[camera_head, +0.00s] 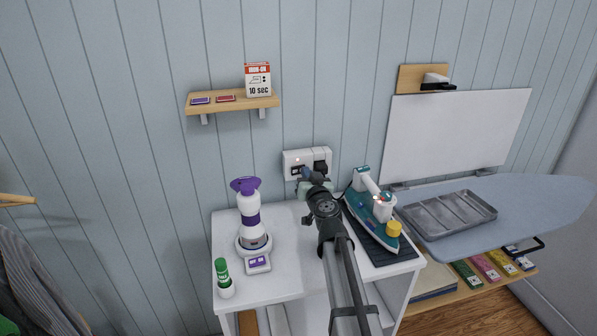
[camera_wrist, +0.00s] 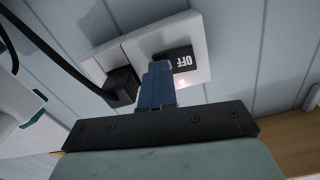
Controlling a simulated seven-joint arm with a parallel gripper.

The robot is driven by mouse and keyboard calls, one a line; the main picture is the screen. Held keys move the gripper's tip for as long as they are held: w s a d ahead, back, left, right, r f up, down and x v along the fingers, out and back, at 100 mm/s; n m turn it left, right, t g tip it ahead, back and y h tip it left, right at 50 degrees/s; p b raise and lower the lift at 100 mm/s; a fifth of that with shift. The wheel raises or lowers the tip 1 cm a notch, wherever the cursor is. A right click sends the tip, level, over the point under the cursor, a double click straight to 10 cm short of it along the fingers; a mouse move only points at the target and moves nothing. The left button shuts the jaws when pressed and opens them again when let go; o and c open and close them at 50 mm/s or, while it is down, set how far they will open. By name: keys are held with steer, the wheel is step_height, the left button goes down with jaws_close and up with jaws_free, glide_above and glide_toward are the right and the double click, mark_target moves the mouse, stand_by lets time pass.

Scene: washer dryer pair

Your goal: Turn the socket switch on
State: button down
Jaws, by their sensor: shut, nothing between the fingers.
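The white double socket (camera_head: 297,157) is on the panelled wall above the white cabinet. It also shows in the wrist view (camera_wrist: 203,45). A dark switch (camera_wrist: 182,62) on its plate shows the word OFF, rotated in the picture, and a small light glows beside it. A black plug (camera_wrist: 122,88) sits in the socket next to the switch. My gripper (camera_head: 306,172) is in front of the socket, and its blue fingers (camera_wrist: 158,66) are shut and empty. The fingertips overlap part of the switch; I cannot tell whether they touch it.
A teal and white iron (camera_head: 368,205) stands on a dark mat just right of my arm. A small shelf (camera_head: 230,104) hangs above.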

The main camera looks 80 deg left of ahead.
steer(key=shift+a+r, duration=0.2)
steer(key=shift+a, duration=0.3)
steer(key=shift+d+f, duration=0.15)
steer(key=shift+d, duration=1.25)
steer(key=shift+d+f, duration=0.1)
steer(key=shift+d, duration=1.3)
steer(key=shift+d, duration=0.1)
